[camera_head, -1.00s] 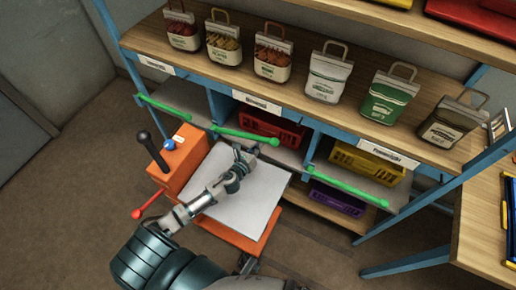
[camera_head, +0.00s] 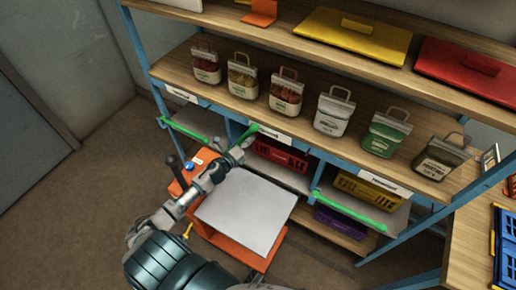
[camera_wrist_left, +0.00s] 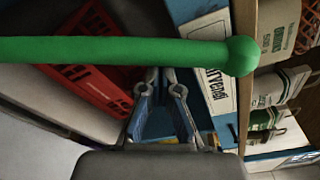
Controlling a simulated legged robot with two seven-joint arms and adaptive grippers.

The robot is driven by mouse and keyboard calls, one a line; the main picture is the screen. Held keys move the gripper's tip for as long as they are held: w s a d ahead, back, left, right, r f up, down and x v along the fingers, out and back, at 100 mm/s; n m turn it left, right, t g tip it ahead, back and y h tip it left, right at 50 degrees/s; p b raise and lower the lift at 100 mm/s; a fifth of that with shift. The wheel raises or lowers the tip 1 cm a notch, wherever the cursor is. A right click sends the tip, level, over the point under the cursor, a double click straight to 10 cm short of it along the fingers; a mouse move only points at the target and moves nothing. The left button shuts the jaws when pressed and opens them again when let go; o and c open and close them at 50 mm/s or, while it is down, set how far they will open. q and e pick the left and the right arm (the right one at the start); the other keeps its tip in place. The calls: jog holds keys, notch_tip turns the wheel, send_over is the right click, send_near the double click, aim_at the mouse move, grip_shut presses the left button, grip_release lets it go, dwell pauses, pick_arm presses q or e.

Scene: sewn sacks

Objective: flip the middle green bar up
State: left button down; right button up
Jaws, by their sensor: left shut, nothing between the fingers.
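The middle green bar (camera_head: 248,132) is at the shelf front under the middle label in the head view. It shows as a short slanted piece, its knobbed end up against the shelf edge; part of it is hidden by my left gripper. In the left wrist view the bar (camera_wrist_left: 120,50) crosses the top of the picture, with its round knob beside the white label. My left gripper (camera_head: 240,150) is shut and empty, just below the bar. Its fingers show in the left wrist view (camera_wrist_left: 161,88) below the bar; contact cannot be told. My right gripper is not in view.
Other green bars hang left (camera_head: 185,130) and right (camera_head: 350,212). A red crate (camera_head: 280,153) sits behind the middle bay, a yellow crate (camera_head: 368,190) at the right. An orange cart with a grey top (camera_head: 248,212) stands below. Several bags line the shelf above.

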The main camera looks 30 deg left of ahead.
pick_arm(q)
jog(key=a+r+n+p, duration=0.1)
jog(key=a+r+n, duration=0.1)
jog(key=a, duration=0.4)
jog(key=shift+s+r+n, duration=0.15)
jog(key=shift+r+n, duration=0.25)
jog(key=shift+n, duration=0.1)
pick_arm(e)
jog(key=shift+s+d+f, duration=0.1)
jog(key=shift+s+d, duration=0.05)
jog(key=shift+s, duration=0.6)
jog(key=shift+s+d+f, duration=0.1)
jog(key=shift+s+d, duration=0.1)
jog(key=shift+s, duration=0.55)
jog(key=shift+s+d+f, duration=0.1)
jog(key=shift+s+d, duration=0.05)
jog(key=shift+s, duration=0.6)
pick_arm(q)
jog(key=shift+s, duration=0.1)
